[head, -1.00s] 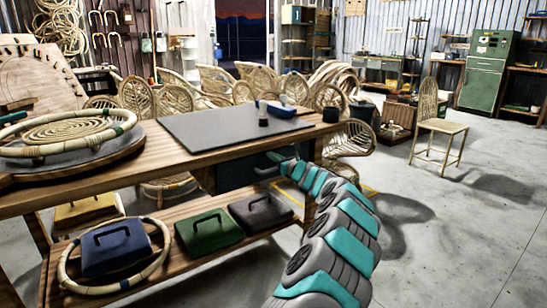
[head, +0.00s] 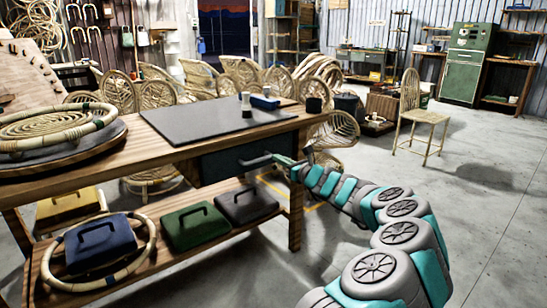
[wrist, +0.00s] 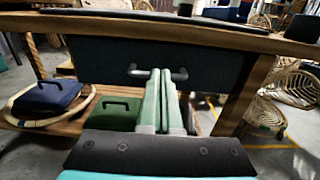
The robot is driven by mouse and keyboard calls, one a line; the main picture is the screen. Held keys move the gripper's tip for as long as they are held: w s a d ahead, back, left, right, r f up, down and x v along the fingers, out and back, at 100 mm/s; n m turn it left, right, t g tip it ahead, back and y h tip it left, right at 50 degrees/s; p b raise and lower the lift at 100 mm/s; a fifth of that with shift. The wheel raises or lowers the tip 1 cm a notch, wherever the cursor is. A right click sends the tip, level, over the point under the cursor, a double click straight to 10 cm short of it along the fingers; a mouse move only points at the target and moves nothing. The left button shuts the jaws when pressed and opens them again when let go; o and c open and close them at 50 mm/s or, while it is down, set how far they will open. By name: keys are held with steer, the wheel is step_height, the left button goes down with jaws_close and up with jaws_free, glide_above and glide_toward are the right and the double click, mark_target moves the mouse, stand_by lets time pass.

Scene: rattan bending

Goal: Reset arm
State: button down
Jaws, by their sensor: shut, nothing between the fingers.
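My gripper (head: 284,161) is shut and empty, in front of the dark drawer (head: 221,163) under the workbench top. In the wrist view, its two pale green fingers (wrist: 161,82) lie together and point at the drawer front (wrist: 110,55). The fingertips overlap the middle of the drawer's dark bar handle (wrist: 134,71). I cannot tell whether they touch it. The handle (head: 254,161) also shows just left of the fingertips in the head view. The drawer looks closed. My teal and grey arm stretches from the lower right to the bench.
The wooden workbench (head: 170,149) carries a grey mat (head: 205,122) and a rattan ring (head: 103,118). Its lower shelf (head: 185,258) holds blue, green and dark cases. Rattan chairs stand behind. Open floor (head: 480,205) lies to the right, with a chair (head: 425,117) farther back.

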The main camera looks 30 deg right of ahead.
steer(key=shift+s, duration=0.3)
